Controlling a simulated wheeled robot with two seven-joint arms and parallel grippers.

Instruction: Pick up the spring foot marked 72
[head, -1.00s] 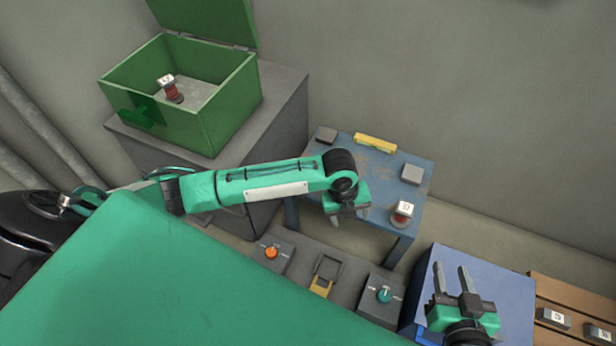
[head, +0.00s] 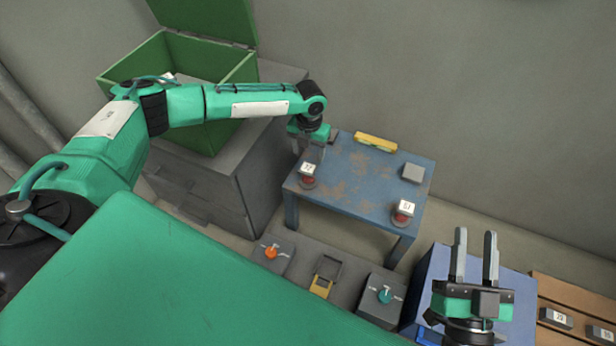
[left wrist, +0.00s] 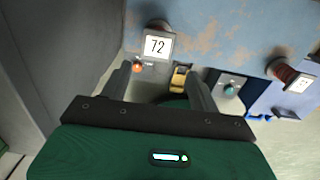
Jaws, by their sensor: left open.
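The spring foot marked 72 (head: 309,183) stands upright on the near left part of the blue table, a dark red body under a white tag. In the left wrist view its tag 72 (left wrist: 158,46) shows just beyond the fingertips. My left gripper (head: 312,150) is above and just behind it in the head view, open, with nothing between its fingers (left wrist: 157,74). Whether a finger touches the foot cannot be told. My right gripper (head: 475,236) is open and empty over the blue box at the lower right.
Another spring foot marked 57 (head: 402,218) stands at the table's right. A grey block (head: 413,173) and a yellow level (head: 375,141) lie on the blue table (head: 355,180). The open green box (head: 240,72) is partly behind my left arm. A control panel (head: 340,300) sits in front.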

